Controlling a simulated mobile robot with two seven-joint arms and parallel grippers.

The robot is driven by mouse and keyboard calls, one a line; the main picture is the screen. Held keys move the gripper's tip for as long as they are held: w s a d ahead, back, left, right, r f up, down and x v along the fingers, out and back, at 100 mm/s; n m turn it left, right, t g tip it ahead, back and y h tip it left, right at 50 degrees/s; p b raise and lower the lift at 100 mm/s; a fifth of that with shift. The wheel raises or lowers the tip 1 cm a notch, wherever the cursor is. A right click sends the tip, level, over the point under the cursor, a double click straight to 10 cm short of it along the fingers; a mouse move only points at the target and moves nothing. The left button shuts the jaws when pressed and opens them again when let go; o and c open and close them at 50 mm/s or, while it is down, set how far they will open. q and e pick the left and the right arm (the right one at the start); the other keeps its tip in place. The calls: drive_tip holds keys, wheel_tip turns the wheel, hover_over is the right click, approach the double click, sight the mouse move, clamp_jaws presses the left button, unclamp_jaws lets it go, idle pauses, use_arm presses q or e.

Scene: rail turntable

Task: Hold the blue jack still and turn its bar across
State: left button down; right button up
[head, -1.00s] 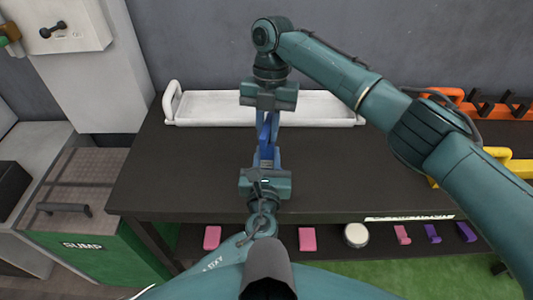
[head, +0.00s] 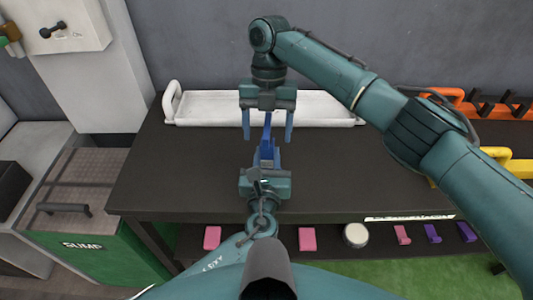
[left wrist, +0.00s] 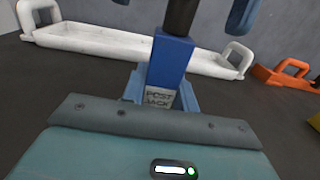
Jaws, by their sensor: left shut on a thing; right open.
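The blue jack (head: 267,152) stands on the dark bench between my two grippers. In the left wrist view its blue post (left wrist: 170,62) rises upright, with a "POST JACK" label low on it and a dark round piece (left wrist: 182,16) on top. My left gripper (head: 266,168) is shut on the jack's lower part from the near side. My right gripper (head: 267,138) is open above the jack's far end, its fingers spread apart on either side of the narrow blue upper part. Which way the bar lies is hard to tell.
A long white tray (head: 215,122) lies behind the jack along the wall. Orange (head: 468,106) and yellow (head: 517,167) handled items sit at the right, beyond my right arm. The bench (head: 170,185) is clear to the left. Several small items lie on a lower shelf.

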drive_tip(key=o, duration=0.4)
drive_tip(key=shift+o, duration=0.2)
drive_tip(key=shift+s+r+v, duration=0.1)
drive_tip(key=shift+s+v, duration=0.2)
drive_tip(key=shift+v, duration=1)
drive_tip(key=shift+s+r+v, duration=0.1)
drive_tip(key=shift+s+v, duration=0.25)
drive_tip(key=shift+v, duration=0.95)
drive_tip(key=shift+s+r+v, duration=0.1)
drive_tip(key=shift+s+v, duration=0.2)
drive_tip(key=shift+v, duration=1)
drive_tip(key=shift+f, duration=0.1)
use_arm(q)
drive_tip(key=c, duration=1)
unclamp_jaws()
drive_tip(key=shift+r, duration=0.1)
